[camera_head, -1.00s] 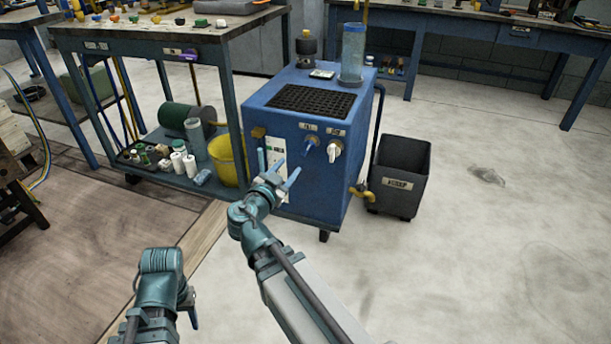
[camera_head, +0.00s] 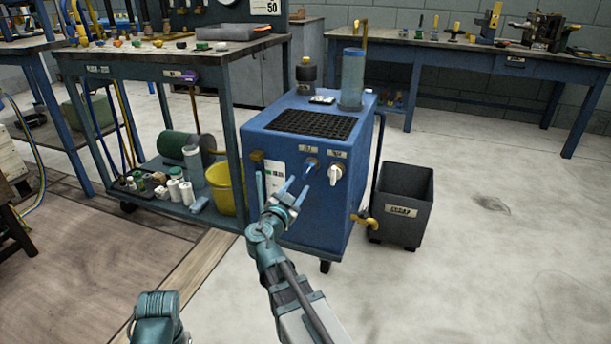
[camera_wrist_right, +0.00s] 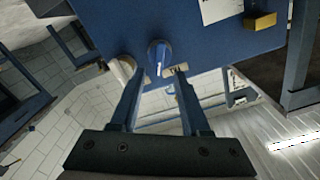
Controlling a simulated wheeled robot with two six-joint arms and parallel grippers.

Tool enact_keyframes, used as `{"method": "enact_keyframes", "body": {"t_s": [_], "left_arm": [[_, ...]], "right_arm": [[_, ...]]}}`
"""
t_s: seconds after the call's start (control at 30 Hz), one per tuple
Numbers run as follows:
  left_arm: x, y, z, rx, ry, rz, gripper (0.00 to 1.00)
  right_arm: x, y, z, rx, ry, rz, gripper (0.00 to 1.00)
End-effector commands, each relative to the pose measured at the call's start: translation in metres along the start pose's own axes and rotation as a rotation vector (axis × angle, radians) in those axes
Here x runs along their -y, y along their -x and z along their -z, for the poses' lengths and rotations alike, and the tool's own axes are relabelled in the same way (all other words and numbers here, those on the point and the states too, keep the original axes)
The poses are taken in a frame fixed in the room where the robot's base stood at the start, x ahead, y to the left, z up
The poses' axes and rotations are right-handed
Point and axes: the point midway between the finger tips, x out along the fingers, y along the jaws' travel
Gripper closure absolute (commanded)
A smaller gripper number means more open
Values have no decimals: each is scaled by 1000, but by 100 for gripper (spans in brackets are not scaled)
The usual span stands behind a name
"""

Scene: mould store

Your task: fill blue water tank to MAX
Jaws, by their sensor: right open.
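The blue water tank (camera_head: 262,150) is a wheeled blue cabinet with a black grille on top. Its front has a blue knob (camera_head: 311,164) and a white knob (camera_head: 336,174) under small labels. A clear bluish cylinder (camera_head: 352,80) stands on top. My right gripper (camera_head: 284,180) is open and empty in front of the tank, left of and below the blue knob in the head view. In the right wrist view, the blue knob (camera_wrist_right: 158,55) lies just beyond and between the open fingers (camera_wrist_right: 156,82). The white knob (camera_wrist_right: 122,68) is partly behind the left finger. My left gripper is out of view.
A dark grey bin (camera_head: 403,200) stands right of the tank, beside a yellow tap (camera_head: 366,221). A workbench (camera_head: 165,60) with a yellow bucket (camera_head: 226,187) on its lower shelf stands close on the left. The floor in front right is clear.

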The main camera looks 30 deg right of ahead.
Motion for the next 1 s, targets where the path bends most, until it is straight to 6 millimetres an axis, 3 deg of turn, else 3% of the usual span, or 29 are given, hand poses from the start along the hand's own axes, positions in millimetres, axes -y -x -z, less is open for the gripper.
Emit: {"method": "enact_keyframes", "body": {"t_s": [0.03, 0.2, 0.4, 0.87, 1.0], "left_arm": [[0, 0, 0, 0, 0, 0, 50], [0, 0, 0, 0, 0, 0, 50], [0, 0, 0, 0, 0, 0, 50], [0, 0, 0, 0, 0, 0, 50], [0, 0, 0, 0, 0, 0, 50]], "right_arm": [[2, -14, -1, -1, 0, -2, 54], [1, -44, -1, 0, 0, -2, 54], [1, -66, -1, 1, 0, 0, 54], [0, -73, 0, 1, 0, 1, 54], [0, -73, 0, 1, 0, 1, 79]]}}
